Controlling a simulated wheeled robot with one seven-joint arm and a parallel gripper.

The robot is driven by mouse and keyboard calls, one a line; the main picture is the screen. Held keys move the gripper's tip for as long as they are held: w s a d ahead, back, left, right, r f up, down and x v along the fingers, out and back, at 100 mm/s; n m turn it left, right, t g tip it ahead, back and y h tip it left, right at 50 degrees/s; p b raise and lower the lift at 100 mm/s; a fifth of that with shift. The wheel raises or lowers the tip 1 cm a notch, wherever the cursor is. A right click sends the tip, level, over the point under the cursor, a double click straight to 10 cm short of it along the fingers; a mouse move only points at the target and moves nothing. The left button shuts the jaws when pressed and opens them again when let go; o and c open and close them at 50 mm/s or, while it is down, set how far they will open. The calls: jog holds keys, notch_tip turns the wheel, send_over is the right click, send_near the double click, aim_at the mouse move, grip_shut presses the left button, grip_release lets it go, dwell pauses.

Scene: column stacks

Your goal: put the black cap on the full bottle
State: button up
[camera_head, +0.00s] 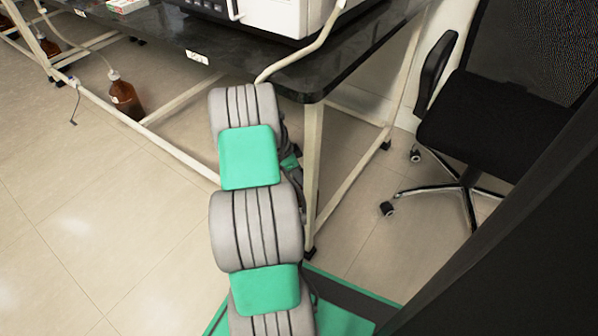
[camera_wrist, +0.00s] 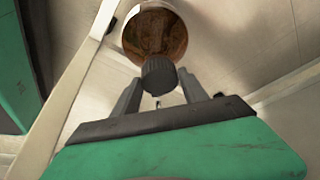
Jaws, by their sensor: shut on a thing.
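In the wrist view, my gripper (camera_wrist: 158,86) is shut on a ribbed black cap (camera_wrist: 158,72), one finger on each side of it. A round brown bottle (camera_wrist: 155,30) with a pale rim shows just beyond the cap. The cap overlaps the bottle in the picture; I cannot tell whether they touch or how full the bottle is. In the head view, my gripper and the cap are hidden behind my own arm.
In the head view, a dark-topped bench (camera_head: 290,78) with pale legs stands ahead. A brown bottle (camera_head: 125,98) with a white cap and tube stands on the floor below it at left. A black office chair (camera_head: 480,125) is at right.

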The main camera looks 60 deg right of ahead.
jog(key=o, duration=1.4)
jog(key=shift+r, duration=0.1)
jog(key=p+v, duration=0.3)
jog(key=v, duration=0.4)
jog(key=shift+w+a+r+p, duration=0.1)
jog(key=shift+r+p, duration=0.2)
jog(key=shift+r, duration=0.05)
